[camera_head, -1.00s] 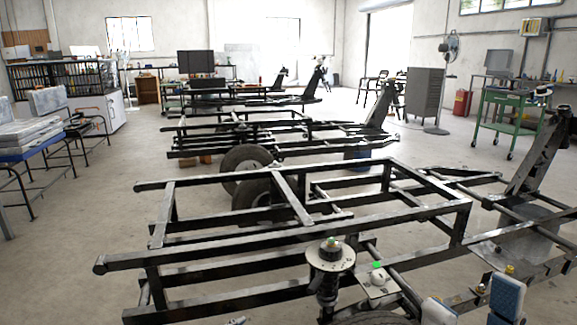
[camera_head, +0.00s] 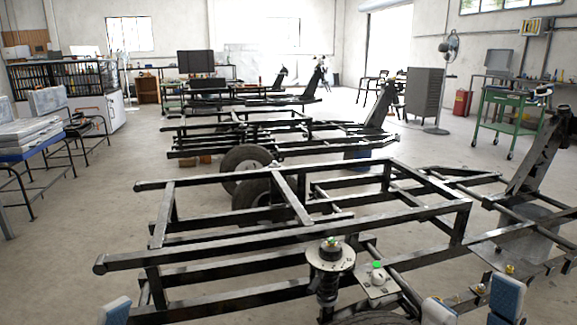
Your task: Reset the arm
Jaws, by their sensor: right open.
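My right gripper (camera_head: 472,304) is at the bottom right edge, in front of the near black frame. Its two blue-and-white fingers stand well apart with nothing seen between them. One finger of my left gripper (camera_head: 115,311) shows at the bottom left edge; the rest is cut off, so its opening cannot be seen. A spring suspension unit (camera_head: 329,284) with a round metal top plate stands upright at the near side of the frame (camera_head: 200,255). A small white part with a green top (camera_head: 378,271) sits on a metal plate to its right.
More black frames with wheels (camera_head: 246,158) stand in a row behind. A green cart (camera_head: 503,117) and a fan (camera_head: 450,47) are at the back right. The concrete floor at the left is clear.

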